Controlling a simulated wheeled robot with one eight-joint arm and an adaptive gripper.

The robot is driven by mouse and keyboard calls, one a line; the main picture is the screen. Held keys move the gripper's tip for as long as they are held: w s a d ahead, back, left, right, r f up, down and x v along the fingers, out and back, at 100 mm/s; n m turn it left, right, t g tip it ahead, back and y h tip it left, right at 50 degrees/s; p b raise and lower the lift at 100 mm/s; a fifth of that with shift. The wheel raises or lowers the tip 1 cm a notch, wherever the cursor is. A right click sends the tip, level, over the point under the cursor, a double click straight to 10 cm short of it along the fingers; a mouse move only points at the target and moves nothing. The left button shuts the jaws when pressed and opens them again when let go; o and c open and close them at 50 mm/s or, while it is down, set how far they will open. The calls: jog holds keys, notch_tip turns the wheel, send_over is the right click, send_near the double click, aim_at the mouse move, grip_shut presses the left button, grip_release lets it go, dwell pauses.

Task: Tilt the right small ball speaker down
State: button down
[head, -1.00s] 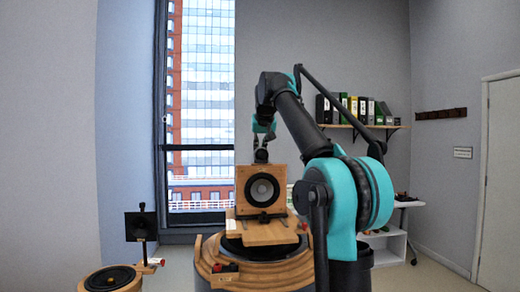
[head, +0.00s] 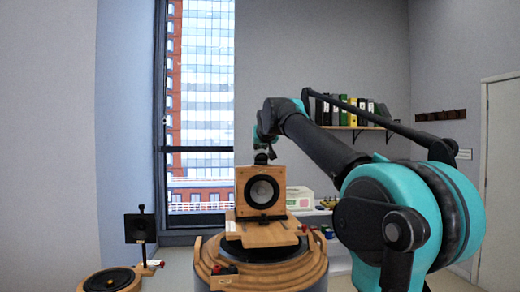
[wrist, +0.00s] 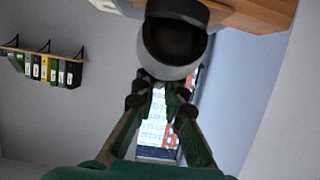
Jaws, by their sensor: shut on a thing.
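The right small ball speaker (head: 261,159) is a small dark round shape on top of the wooden box speaker (head: 244,190). In the wrist view the ball speaker (wrist: 172,45) is large, with a dark hollow face and a grey rim. My gripper (head: 267,148) is just above it in the head view. In the wrist view the fingertips of my gripper (wrist: 162,90) come together at its lower edge and are shut on it. The exact contact is partly hidden. At the left, a black square speaker (head: 139,228) has another small dark ball speaker (head: 142,208) on top.
The box speaker stands on a round wooden tiered stand (head: 310,265). The left speaker is beside a lower turntable stand (head: 109,280). A wall shelf (head: 353,127) with binders and a low shelf with a pale device (head: 299,200) are behind, at the right.

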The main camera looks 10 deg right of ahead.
jog(key=shift+s+t, duration=0.15)
jog(key=shift+t, duration=0.35)
jog(key=c, duration=1.6)
grip_release()
jog(key=shift+r, duration=0.1)
jog(key=v, duration=1.2)
